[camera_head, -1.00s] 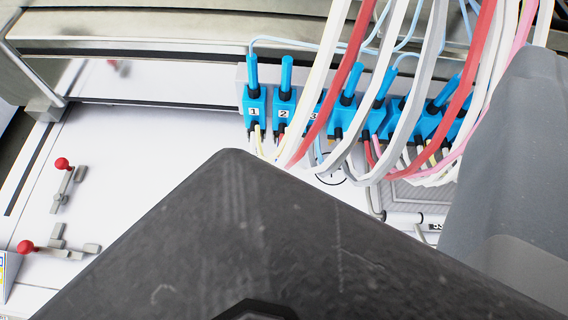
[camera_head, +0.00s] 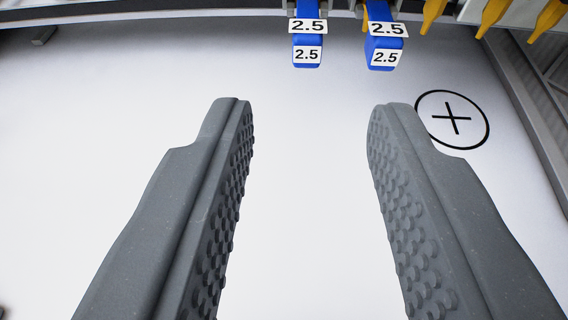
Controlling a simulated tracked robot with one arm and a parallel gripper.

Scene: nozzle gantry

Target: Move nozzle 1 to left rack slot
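My gripper (camera_head: 308,108) is open and empty, with its two grey, studded fingers spread wide over a white surface. The fingertips point toward the top of the picture. The blue nozzles numbered 1, 2 and 3 are not in view now. Nozzle 1 and the left rack slot cannot be made out in the current view.
Two blue blocks labelled 2.5, a left one (camera_head: 307,45) and a right one (camera_head: 384,42), hang at the top beyond my fingertips. Yellow pointed parts (camera_head: 495,12) are at the top right. A circled cross (camera_head: 452,119) marks the white surface (camera_head: 300,180), which is clear between my fingers.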

